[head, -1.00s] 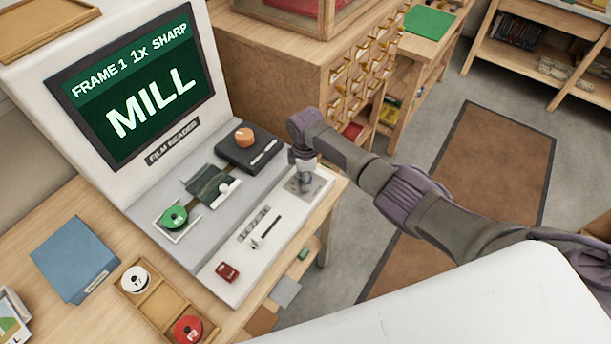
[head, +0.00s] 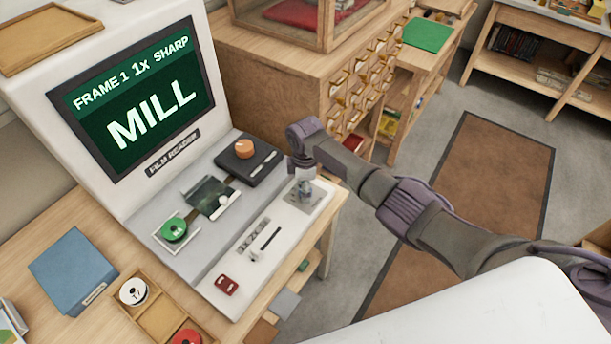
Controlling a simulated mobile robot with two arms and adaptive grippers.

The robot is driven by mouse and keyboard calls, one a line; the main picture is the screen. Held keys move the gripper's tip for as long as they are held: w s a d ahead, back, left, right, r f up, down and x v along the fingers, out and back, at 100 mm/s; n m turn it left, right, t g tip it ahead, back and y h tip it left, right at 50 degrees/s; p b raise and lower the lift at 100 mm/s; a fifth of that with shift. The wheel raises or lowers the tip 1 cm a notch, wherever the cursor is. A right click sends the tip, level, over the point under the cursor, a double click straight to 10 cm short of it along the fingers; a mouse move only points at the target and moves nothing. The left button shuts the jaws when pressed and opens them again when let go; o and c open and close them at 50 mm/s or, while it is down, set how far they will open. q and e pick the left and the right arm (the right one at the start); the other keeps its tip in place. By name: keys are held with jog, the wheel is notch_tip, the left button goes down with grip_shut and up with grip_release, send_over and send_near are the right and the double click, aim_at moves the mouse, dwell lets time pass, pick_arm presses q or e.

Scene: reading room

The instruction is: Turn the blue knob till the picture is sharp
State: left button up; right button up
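The film reader (head: 172,228) stands on a wooden desk at the left. Its screen (head: 140,100) reads "FRAME 1 1x SHARP" and shows the word "MILL" in crisp white letters on green. My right gripper (head: 304,190) points down over the square plate (head: 322,203) at the right end of the reader's control panel. The gripper covers the middle of this plate. I cannot make out a blue knob; it may be hidden there. The fingers are too small to tell whether they are open or shut. My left gripper is out of view.
The panel also bears an orange knob (head: 244,147), a green reel (head: 175,230), a slider (head: 264,243) and a red button (head: 227,285). A blue box (head: 72,265) and a wooden reel tray (head: 160,318) lie on the desk. A drawer cabinet (head: 275,75) stands behind my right arm.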

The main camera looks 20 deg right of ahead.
notch_tip(320, 180, up, 11)
dwell(0.3)
dwell(0.4)
